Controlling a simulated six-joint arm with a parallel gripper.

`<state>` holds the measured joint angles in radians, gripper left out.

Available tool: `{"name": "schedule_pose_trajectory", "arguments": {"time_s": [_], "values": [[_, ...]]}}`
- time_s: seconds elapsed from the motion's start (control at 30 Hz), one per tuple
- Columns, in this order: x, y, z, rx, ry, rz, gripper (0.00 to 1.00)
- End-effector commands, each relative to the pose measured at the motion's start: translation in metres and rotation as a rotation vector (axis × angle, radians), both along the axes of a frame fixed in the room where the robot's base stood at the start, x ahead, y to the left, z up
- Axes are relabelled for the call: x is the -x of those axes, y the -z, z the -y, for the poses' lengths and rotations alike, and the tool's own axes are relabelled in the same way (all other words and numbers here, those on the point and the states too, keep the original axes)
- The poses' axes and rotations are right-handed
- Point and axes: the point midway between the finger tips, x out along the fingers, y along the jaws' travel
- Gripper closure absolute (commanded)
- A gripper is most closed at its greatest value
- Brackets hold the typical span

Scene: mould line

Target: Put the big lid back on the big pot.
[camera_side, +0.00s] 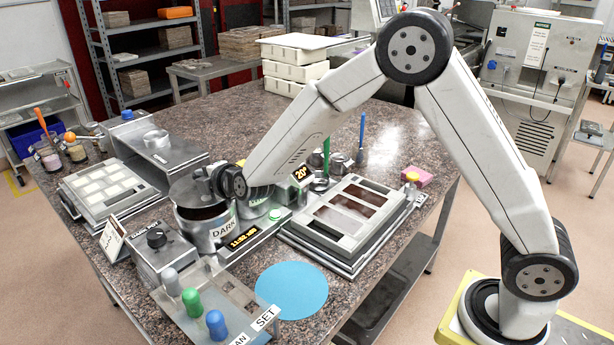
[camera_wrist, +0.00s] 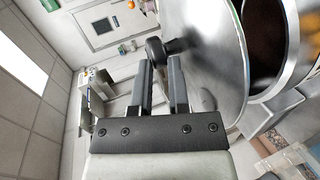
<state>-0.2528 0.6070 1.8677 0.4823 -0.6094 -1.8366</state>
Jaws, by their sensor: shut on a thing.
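The big pot (camera_side: 207,236), a steel pot labelled DARK, stands on the left part of the stone table. Its dark contents show below the big lid (camera_side: 190,189), a round grey lid held just above the pot with a gap between them. My gripper (camera_side: 213,178) is at the lid's right side, shut on its knob. In the wrist view, the dark knob (camera_wrist: 157,47) is at the fingertips of my gripper (camera_wrist: 163,58). The lid (camera_wrist: 212,45) shows its flat face there, and the pot (camera_wrist: 295,72) with its brown inside lies beyond its edge.
A second, smaller pot (camera_side: 256,201) stands close on the right, partly behind my arm. A control box (camera_side: 163,258) is in front left, a mould tray (camera_side: 345,222) to the right. A blue round mat (camera_side: 291,291) lies bare at the front.

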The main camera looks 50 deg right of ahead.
Motion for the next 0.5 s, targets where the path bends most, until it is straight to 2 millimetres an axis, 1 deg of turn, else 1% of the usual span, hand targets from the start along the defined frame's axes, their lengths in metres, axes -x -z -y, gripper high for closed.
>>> {"name": "schedule_pose_trajectory", "arguments": {"time_s": [0.27,0.37,0.5], "values": [[-0.003,0.002,0.0,0.0,0.0,0.002,1.0],[-0.007,0.008,-0.001,0.0,0.0,0.001,1.0],[-0.006,0.025,-0.001,0.0,0.001,0.0,1.0]]}}
